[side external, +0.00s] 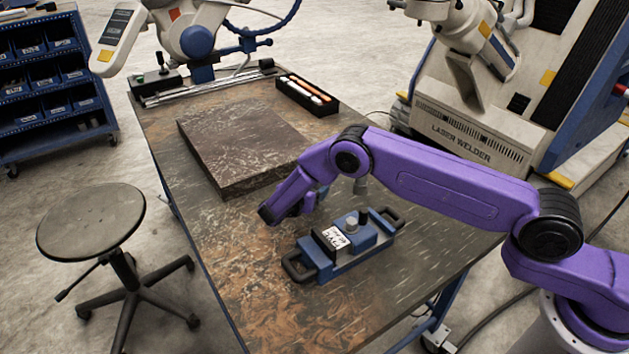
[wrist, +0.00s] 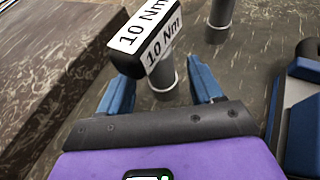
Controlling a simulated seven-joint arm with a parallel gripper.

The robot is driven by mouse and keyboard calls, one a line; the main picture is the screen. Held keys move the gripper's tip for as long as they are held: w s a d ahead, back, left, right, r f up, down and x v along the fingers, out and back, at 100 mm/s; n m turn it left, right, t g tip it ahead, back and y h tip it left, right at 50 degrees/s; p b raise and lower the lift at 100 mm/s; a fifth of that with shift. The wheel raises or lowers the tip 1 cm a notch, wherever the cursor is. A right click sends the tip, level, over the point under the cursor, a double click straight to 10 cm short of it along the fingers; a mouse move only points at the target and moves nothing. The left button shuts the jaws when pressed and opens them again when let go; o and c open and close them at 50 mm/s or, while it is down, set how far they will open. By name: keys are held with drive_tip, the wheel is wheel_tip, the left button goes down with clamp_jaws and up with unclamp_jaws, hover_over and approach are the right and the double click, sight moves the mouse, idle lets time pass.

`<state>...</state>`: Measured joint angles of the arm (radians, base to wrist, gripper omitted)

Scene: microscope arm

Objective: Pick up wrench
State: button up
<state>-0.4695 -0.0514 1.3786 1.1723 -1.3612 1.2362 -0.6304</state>
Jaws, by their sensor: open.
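In the wrist view a tool with a black head and white "10 Nm" labels (wrist: 148,34) stands on a grey round shaft; it looks like the wrench, though I cannot be sure. My gripper (wrist: 160,75) is open, with its blue fingers to the left and right of the grey shaft. I cannot tell whether either finger touches it. In the side view my gripper (side external: 318,198) is low over the table, between the stone slab and the blue fixture, and my purple arm hides part of this area.
A blue fixture with handles (side external: 350,248) sits close to the gripper. A dark stone slab (side external: 235,145) lies on the table behind. Another grey cylinder (wrist: 217,18) stands beyond the labelled tool. A black tray (side external: 306,96) is at the back.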

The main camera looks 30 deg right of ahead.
drive_tip(key=shift+w+d+f, duration=0.25)
drive_tip(key=shift+w+d, duration=0.1)
drive_tip(key=shift+d, duration=0.15)
drive_tip(key=shift+c, duration=0.3)
clamp_jaws()
drive_tip(key=shift+r, duration=0.15)
